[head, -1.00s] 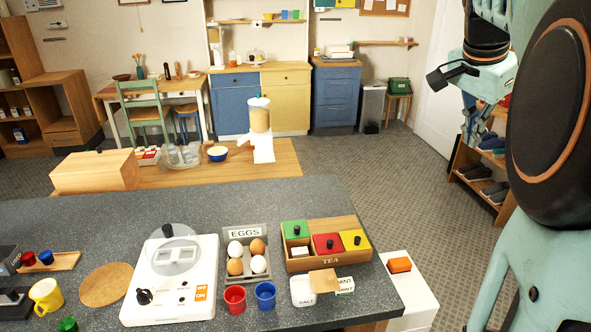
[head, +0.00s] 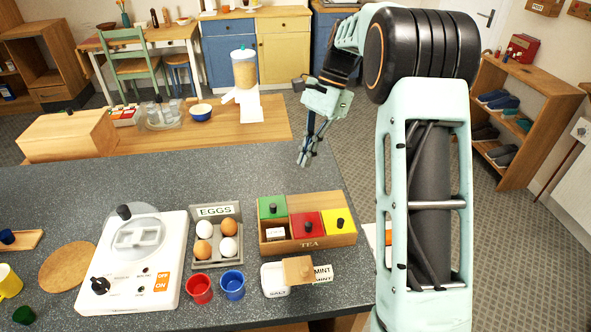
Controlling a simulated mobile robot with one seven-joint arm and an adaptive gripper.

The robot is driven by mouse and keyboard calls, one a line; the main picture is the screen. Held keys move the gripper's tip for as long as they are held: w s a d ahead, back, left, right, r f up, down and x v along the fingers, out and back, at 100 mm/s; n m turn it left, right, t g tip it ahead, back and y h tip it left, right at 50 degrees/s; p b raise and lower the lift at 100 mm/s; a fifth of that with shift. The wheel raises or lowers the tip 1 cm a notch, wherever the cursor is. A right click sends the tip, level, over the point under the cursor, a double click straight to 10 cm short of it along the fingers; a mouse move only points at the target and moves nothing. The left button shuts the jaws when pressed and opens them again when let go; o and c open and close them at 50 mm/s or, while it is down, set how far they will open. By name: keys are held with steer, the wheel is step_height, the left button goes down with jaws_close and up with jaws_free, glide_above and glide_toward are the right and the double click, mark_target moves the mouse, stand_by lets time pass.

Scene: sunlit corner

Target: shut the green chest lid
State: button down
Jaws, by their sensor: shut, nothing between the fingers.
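The wooden tea chest (head: 305,243), labelled TEA, stands on the dark counter right of the egg tray. Its green lid (head: 267,213), with a dark knob, sits toward the back of the left compartment. The front of that compartment is uncovered and shows a white packet (head: 275,233). The red lid (head: 301,229) and yellow lid (head: 334,226) sit farther forward in their compartments. My gripper (head: 303,160) is shut and empty, pointing down beyond the chest near the counter's back edge, apart from the chest.
The egg tray (head: 216,262) stands left of the chest. In front are a red cup (head: 200,291), a blue cup (head: 233,287), a salt box (head: 273,282) and a wooden block (head: 298,270). A white appliance (head: 135,262) stands farther left. The counter behind the chest is clear.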

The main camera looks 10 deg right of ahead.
mark_target(279, 209)
steer(key=x, duration=0.8)
steer(key=shift+s+a+f, duration=0.15)
steer(key=shift+f, duration=0.1)
steer(key=shift+s+a+p, duration=0.2)
steer(key=shift+s+a, duration=0.35)
steer(key=shift+a, duration=0.3)
steer(key=shift+s+a+p, duration=0.15)
steer(key=shift+s+a, duration=0.4)
steer(key=shift+a, duration=0.25)
steer(key=shift+s, duration=0.1)
